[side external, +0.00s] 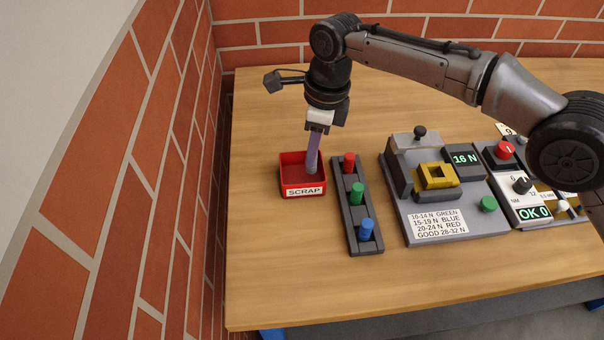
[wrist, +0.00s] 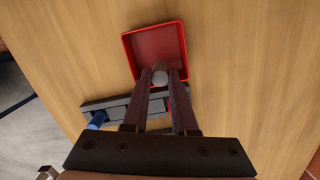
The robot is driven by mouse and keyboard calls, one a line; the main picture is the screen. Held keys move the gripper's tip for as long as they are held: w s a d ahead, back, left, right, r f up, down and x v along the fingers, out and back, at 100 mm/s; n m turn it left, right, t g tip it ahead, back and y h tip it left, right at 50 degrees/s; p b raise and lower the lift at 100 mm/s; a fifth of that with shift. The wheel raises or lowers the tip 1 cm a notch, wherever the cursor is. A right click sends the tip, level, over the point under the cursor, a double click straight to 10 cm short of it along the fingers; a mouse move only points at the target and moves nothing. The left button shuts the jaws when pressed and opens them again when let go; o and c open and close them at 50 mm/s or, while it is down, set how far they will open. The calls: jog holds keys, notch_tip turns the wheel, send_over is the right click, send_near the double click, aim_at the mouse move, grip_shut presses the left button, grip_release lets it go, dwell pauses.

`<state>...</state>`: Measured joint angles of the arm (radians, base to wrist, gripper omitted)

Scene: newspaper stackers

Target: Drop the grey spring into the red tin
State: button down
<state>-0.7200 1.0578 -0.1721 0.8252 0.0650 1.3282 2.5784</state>
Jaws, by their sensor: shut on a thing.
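The red tin (side external: 291,187) is an open square tray labelled SCRAP at the left of the table. In the wrist view the red tin (wrist: 133,50) lies just beyond the fingertips. My gripper (side external: 313,158) points down over the tin, its fingertips at about rim height or slightly inside; I cannot tell which. In the wrist view my gripper (wrist: 163,84) is shut on the grey spring (wrist: 159,74), which shows as a small grey rounded end between the fingertips. The spring's coils are too small to make out.
Right of the tin is a dark rack (side external: 352,219) with red, green and blue pegs. Further right stands a tester (side external: 438,206) with a yellow block and a display reading 16 N. A brick wall (side external: 175,110) borders the left. The table front is clear.

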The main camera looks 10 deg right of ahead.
jog(key=shift+f, duration=0.1)
jog(key=c, duration=0.6)
grip_release()
jog(key=shift+s+d+r, duration=0.1)
jog(key=shift+d+r, duration=0.05)
jog(key=shift+r, duration=1.1)
jog(key=shift+w+d+r, duration=0.1)
jog(key=shift+d+r, duration=0.05)
jog(key=shift+r, duration=1.1)
jog(key=shift+s+d+r, duration=0.1)
jog(key=shift+d+r, duration=0.05)
jog(key=shift+r, duration=1.1)
